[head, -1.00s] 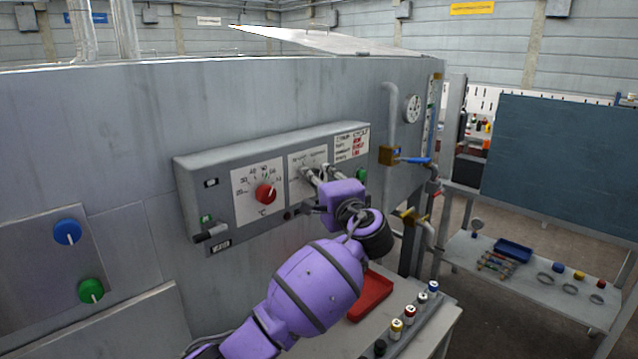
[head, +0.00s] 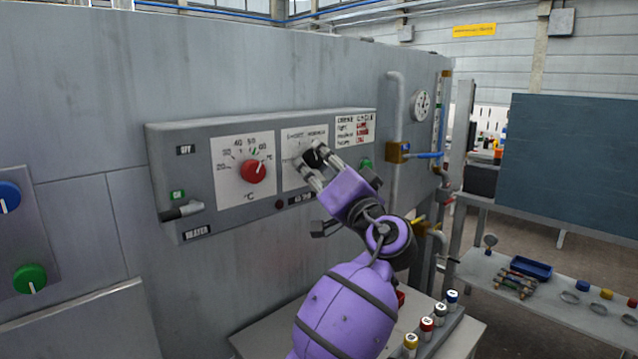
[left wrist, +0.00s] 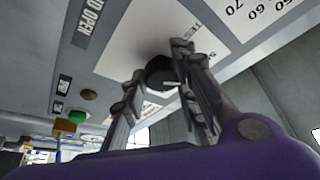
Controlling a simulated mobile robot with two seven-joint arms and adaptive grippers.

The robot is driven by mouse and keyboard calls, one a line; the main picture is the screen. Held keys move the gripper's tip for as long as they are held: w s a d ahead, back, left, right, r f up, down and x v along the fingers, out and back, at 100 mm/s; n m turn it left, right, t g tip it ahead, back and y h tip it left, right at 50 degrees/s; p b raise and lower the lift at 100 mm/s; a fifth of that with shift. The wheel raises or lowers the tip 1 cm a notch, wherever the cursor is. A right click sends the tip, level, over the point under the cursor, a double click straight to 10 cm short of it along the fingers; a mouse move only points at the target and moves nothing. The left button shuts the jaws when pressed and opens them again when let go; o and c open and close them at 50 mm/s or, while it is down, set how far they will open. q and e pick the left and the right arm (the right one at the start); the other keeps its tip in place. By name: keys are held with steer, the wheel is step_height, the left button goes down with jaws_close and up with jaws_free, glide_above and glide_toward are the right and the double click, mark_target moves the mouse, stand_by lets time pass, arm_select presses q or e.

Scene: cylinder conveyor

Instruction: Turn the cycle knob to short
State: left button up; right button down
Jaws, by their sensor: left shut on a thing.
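The cycle knob (head: 316,153) is small and black, on a white dial plate in the middle of the grey control box; it also shows in the left wrist view (left wrist: 160,72). My left gripper (head: 311,163), on the purple arm, has its fingers around the knob. In the left wrist view the gripper (left wrist: 158,88) has one finger on each side of the knob, shut on it. A pale pointer line shows on the knob's face. The dial's printed words are mostly covered or too small to read. My right gripper is not in view.
A red temperature knob (head: 253,171) sits left of the cycle dial on the same control box (head: 188,143). A green button (head: 366,164), a pipe with a blue-handled valve (head: 428,156) and a gauge (head: 420,104) are to the right. Several capped bottles stand below.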

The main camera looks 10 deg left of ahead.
arm_select(q)
steer(key=shift+w+d+f+n+y+b, duration=0.15)
steer(key=shift+f+n+y+b, duration=0.35)
steer(key=shift+n+b, duration=0.3)
steer(key=o, duration=1)
steer(key=shift+d, duration=0.1)
steer(key=shift+r, duration=0.3)
steer(key=v, duration=1.2)
steer(key=shift+r, duration=0.2)
steer(key=shift+o, duration=0.3)
